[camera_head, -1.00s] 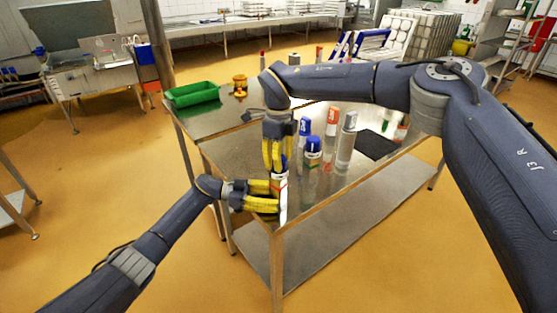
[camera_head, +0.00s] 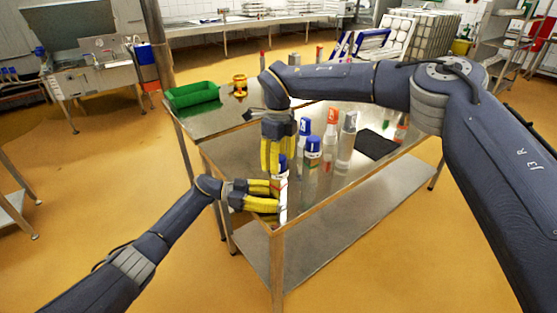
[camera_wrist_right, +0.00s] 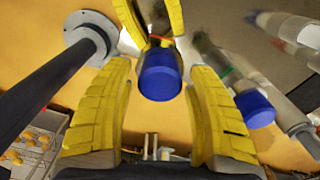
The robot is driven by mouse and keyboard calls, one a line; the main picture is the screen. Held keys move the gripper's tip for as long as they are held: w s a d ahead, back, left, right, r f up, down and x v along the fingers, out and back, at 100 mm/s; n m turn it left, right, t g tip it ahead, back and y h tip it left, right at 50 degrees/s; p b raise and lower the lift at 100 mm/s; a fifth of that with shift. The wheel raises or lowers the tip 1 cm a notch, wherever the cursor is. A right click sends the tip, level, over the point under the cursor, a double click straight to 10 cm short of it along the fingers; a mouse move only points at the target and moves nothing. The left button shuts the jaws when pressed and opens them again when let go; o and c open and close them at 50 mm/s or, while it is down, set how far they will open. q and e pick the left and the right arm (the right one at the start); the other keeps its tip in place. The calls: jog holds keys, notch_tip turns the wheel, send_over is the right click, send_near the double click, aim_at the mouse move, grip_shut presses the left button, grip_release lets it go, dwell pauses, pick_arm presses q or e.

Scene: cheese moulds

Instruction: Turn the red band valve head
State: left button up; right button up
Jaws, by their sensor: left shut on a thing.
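The bottle with the blue valve head (camera_head: 282,160) is upright at the table's near left corner. In the right wrist view its blue head (camera_wrist_right: 160,76) is large, with a small reddish patch (camera_wrist_right: 158,42) below it; most of its body is hidden. My left gripper (camera_head: 278,196) is shut on the bottle's body from the left; its yellow fingers also show at the top of the right wrist view (camera_wrist_right: 150,14). My right gripper (camera_head: 276,172) points down from above. Its fingers stand either side of the blue head, with narrow gaps, so it is open.
Close to the right stand a blue-capped bottle with a green band (camera_head: 313,150), another blue-capped bottle (camera_head: 304,127), an orange-capped bottle (camera_head: 332,118) and a grey-topped bottle (camera_head: 347,140). A dark mat (camera_head: 375,146) lies farther right. A green bin (camera_head: 192,96) is at the back left.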

pick_arm(q)
jog(key=shift+f, duration=0.1)
pick_arm(e)
jog(key=shift+o, duration=0.3)
jog(key=shift+r, duration=0.15)
notch_tip(320, 180, up, 12)
dwell(0.3)
pick_arm(q)
jog(key=o, duration=0.9)
jog(key=shift+a, duration=0.1)
